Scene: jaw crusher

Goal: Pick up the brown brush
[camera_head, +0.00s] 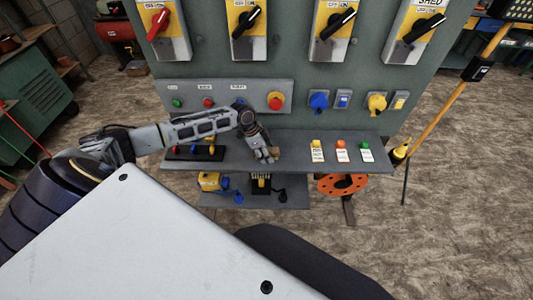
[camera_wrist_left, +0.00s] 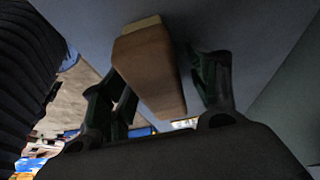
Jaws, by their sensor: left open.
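The brown brush (camera_wrist_left: 150,72), a wooden block with a paler end, shows large in the left wrist view. It lies between the two fingers of my left gripper (camera_wrist_left: 160,85), which is open. A gap shows between the brush and the right-hand finger; contact on the other side is unclear. In the head view my left gripper (camera_head: 266,157) points down at the grey shelf of the control panel. Only a small brown bit of the brush (camera_head: 274,151) shows beside its fingertips. My right gripper is in neither view.
The grey shelf (camera_head: 295,160) holds labelled buttons (camera_head: 341,150) to the right and a dark switch strip (camera_head: 197,152) to the left. The upright panel (camera_head: 290,60) with rotary switches stands behind. An orange reel (camera_head: 341,184) is below.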

